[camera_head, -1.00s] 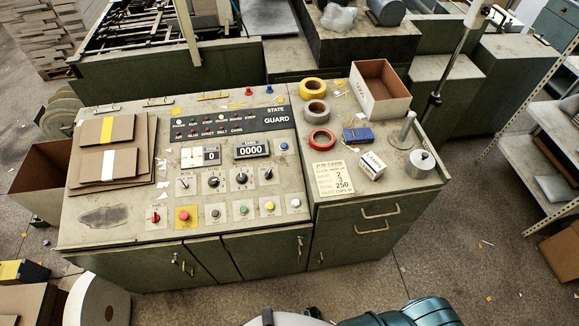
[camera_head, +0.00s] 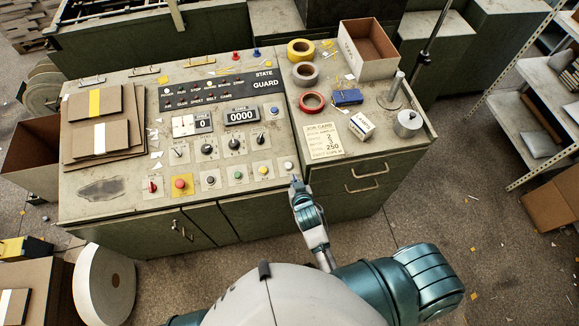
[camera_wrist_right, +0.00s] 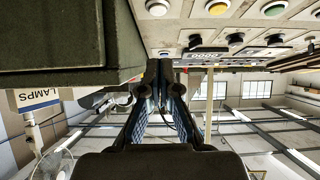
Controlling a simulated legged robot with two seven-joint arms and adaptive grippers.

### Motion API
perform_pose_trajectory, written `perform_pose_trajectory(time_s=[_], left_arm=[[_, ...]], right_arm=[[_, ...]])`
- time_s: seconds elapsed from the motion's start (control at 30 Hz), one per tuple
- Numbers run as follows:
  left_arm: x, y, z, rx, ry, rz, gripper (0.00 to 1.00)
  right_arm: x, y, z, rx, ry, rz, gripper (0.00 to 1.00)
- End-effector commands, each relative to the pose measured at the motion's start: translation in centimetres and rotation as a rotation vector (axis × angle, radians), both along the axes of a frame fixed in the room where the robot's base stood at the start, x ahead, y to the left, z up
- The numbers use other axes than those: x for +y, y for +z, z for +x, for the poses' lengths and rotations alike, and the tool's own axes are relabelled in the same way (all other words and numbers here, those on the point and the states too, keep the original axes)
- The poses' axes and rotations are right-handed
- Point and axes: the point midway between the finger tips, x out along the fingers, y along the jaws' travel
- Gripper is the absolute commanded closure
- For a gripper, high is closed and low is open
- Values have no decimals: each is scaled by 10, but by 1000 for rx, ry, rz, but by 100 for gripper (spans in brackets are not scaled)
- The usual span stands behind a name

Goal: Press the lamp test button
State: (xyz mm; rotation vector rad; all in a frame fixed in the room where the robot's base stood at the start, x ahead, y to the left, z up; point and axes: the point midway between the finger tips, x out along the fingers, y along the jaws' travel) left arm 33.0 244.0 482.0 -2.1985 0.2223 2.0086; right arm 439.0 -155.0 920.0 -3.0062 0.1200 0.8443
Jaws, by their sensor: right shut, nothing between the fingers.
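The console panel (camera_head: 135,204) carries a front row of buttons: a red knob, a red mushroom button on yellow (camera_head: 179,184), a black, a green (camera_head: 237,175), a yellow (camera_head: 263,170) and a white button (camera_head: 289,165) at the right end. A blue button (camera_head: 274,110) sits higher up. Their labels are too small to read, so I cannot tell which is lamp test. My right gripper (camera_head: 297,182) is shut and empty, close to the console's front edge just below the white button. In the right wrist view, its fingers (camera_wrist_right: 163,72) meet, with the white button (camera_wrist_right: 157,6) above. My left gripper is out of view.
A counter on the right holds tape rolls (camera_head: 312,102), an open box (camera_head: 369,50), a small white carton (camera_head: 361,126) and a metal weight (camera_head: 407,124). Cardboard sheets (camera_head: 97,118) lie on the left. Drawers (camera_head: 352,178) stand beside the forearm.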

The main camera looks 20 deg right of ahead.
Motion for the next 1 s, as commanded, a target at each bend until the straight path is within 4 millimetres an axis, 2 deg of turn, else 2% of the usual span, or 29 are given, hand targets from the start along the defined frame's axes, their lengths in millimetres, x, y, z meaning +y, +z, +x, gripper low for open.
perform_pose_trajectory(time_s=[0.1,0.37,0.53,0.67,1.0], left_arm=[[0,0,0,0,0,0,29],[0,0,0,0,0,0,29],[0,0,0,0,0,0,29],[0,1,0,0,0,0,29],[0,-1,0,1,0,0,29]], right_arm=[[-2,8,1,-12,-9,3,100],[-2,8,1,-11,-8,2,100],[-2,2,10,-11,-7,2,100],[-4,-8,29,-12,-7,1,100],[-9,-45,90,-11,-7,1,100]])
